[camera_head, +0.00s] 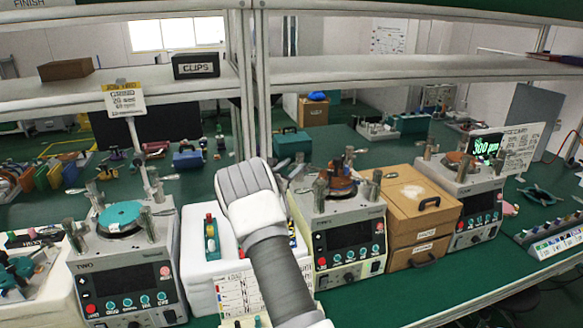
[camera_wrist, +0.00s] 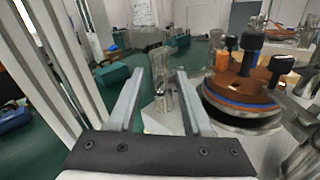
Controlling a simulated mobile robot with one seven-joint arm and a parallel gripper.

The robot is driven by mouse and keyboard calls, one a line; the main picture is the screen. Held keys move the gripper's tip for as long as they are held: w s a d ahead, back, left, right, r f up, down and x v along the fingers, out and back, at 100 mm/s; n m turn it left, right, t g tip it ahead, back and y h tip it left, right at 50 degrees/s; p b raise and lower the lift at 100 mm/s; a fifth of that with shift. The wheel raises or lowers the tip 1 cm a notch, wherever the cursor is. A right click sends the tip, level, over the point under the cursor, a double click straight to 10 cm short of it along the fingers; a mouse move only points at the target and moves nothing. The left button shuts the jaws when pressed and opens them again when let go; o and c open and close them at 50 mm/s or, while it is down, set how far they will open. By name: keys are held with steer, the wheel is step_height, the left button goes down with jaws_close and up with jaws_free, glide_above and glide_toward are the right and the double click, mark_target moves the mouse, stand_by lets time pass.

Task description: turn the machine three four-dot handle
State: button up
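Machine three (camera_head: 346,230) is the middle grey lapping machine, with a dark screen and a brown disc (camera_head: 341,186) on top. Upright metal posts (camera_head: 320,192) stand around the disc. I cannot make out four dots on any of them. In the wrist view my gripper (camera_wrist: 160,76) is open, and a shiny upright post (camera_wrist: 162,88) shows between its fingers, farther off. I cannot tell whether they touch. The brown-orange disc (camera_wrist: 240,92) with black knobs is right of the fingers. In the head view my arm hides the fingers.
Machine two (camera_head: 122,262), with a teal disc, stands left. A white bin (camera_head: 196,262) is between the machines, partly behind my arm. Wooden drawers (camera_head: 425,212) and another machine (camera_head: 477,205) stand right. Shelf uprights (camera_head: 240,70) rise behind.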

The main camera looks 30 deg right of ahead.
jaws_close()
stand_by(1.2)
